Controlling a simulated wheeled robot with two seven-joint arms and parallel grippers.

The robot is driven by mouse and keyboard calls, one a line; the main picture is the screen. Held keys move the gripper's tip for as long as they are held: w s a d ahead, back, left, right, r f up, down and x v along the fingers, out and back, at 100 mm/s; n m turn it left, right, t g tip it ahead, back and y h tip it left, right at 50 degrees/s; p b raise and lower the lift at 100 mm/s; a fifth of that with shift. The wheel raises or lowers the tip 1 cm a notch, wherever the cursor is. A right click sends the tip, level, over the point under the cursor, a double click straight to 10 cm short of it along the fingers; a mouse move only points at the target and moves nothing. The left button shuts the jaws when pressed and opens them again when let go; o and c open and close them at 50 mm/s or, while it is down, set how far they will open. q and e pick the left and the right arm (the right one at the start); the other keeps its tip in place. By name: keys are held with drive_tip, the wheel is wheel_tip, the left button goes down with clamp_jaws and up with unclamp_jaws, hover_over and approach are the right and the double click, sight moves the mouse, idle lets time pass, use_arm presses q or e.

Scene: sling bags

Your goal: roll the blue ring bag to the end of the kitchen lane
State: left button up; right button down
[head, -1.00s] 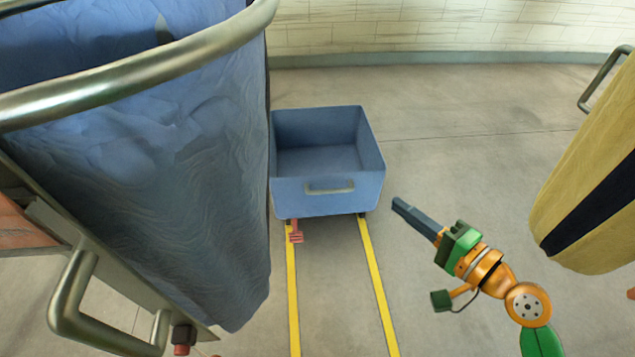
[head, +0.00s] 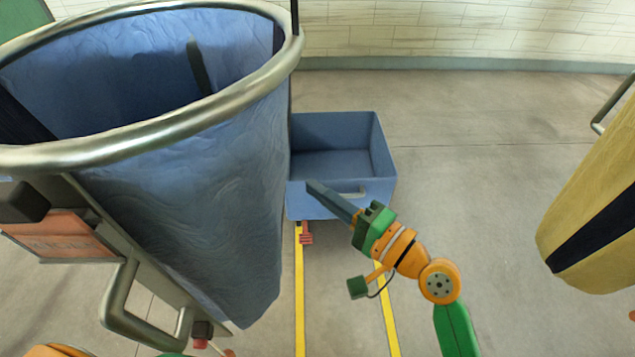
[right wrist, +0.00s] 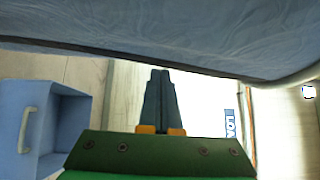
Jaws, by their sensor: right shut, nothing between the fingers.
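The blue ring bag (head: 200,190) fills the left of the head view, hanging from a round metal ring with a side frame and a grab handle (head: 118,310). Its cloth also spans the top of the right wrist view (right wrist: 170,35). My right gripper (head: 313,187) is shut and empty, its fingers pointing left toward the bag's right side. In the right wrist view the shut fingertips (right wrist: 160,75) are just below the cloth edge; contact cannot be told. Two yellow floor lines (head: 299,300) run up to a blue bin. My left gripper is not seen.
The open blue bin (head: 375,195) with a front handle stands at the far end of the lines, behind my right gripper. A small red piece (head: 306,236) is at its foot. A yellow bag (head: 590,220) hangs at the right. Floor between is clear.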

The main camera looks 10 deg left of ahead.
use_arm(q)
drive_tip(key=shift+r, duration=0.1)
use_arm(e)
drive_tip(key=shift+s+a, duration=0.15)
drive_tip(key=shift+a, duration=0.15)
